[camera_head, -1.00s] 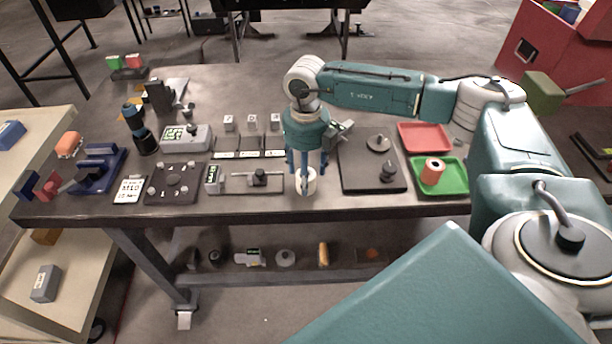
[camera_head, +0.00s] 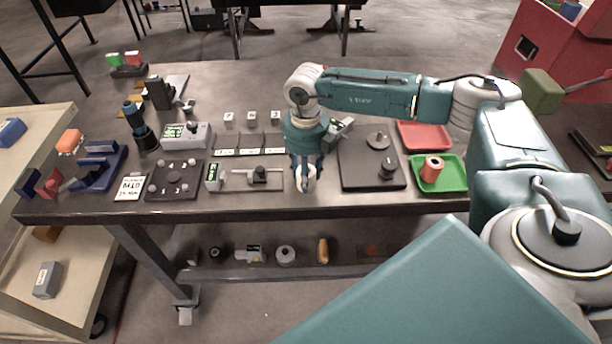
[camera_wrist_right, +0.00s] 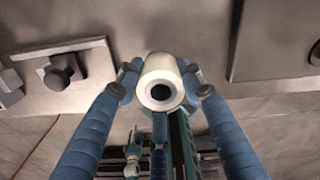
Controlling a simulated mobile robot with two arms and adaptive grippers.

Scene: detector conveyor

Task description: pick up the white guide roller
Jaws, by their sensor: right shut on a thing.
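The white guide roller (camera_wrist_right: 160,80) is a short white cylinder with a dark centre hole. In the head view my right gripper (camera_head: 305,182) points down near the table's front edge, and the roller (camera_head: 309,180) shows pale between the fingers, partly hidden. I cannot tell whether the roller still touches the table. My left gripper is not in view.
Left of the gripper lies a plate with a dark block (camera_head: 260,176). To the right is a dark board (camera_head: 358,170) with round parts. Green (camera_head: 450,184) and red (camera_head: 440,134) trays stand further right. The table's front edge (camera_head: 340,208) is close.

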